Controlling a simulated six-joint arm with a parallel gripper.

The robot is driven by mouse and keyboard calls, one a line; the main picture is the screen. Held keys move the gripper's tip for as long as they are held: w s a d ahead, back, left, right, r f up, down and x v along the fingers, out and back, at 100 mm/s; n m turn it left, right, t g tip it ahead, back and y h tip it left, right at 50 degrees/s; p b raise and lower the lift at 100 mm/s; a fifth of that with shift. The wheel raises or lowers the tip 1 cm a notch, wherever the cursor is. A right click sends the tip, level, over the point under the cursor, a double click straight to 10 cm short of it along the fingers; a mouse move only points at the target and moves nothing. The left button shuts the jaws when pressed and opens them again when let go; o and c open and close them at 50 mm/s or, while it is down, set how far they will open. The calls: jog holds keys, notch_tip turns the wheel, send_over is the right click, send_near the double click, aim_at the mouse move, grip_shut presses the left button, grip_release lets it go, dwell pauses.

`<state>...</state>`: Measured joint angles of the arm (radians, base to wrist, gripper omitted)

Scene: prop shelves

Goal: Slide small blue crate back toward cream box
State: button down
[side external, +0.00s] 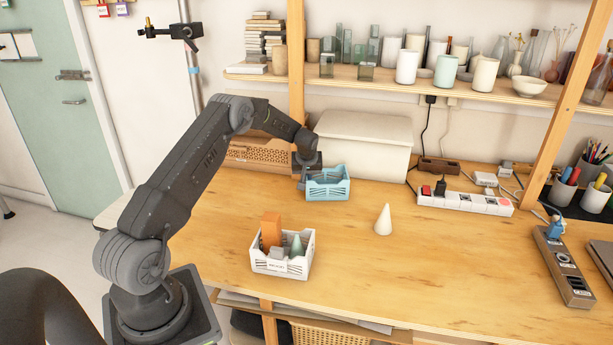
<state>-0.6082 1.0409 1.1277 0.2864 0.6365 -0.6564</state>
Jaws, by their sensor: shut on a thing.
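The small blue crate (328,190) sits on the wooden table, just in front of the cream box (372,146). The cream box is large, with a lid, and stands at the back of the table. My gripper (306,182) is at the crate's left side, pointing down, and is shut on the crate's left wall. The fingertips are small and partly hidden by the crate and the wrist. Any gap between the crate's back and the cream box is hard to judge from this side.
A white crate (283,266) holding an orange block (271,230) and a green cone (297,245) stands at the front. A cream cone (383,219) stands to the right. A tan perforated tray (252,150) lies behind my arm. A power strip (463,201) lies right.

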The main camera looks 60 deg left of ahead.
jog(key=c, duration=1.2)
grip_release()
jog(key=v, duration=1.4)
jog(key=s+d+r+m+t+h, duration=0.1)
jog(key=s+d+r+m, duration=0.25)
jog(key=d+r, duration=0.5)
jog(key=s+d+r+m+t, duration=0.15)
jog(key=s+d+r, duration=0.35)
jog(key=d, duration=0.6)
jog(key=s+d+m+h, duration=0.1)
jog(key=s+d+m, duration=0.2)
jog(key=s+d, duration=0.4)
jog(key=s+d+m+h, duration=0.2)
jog(key=s+d+m, duration=0.2)
jog(key=s, duration=0.9)
jog(key=d+t, duration=0.1)
jog(key=d, duration=0.2)
jog(key=shift+s+d, duration=0.3)
jog(key=shift+d, duration=0.05)
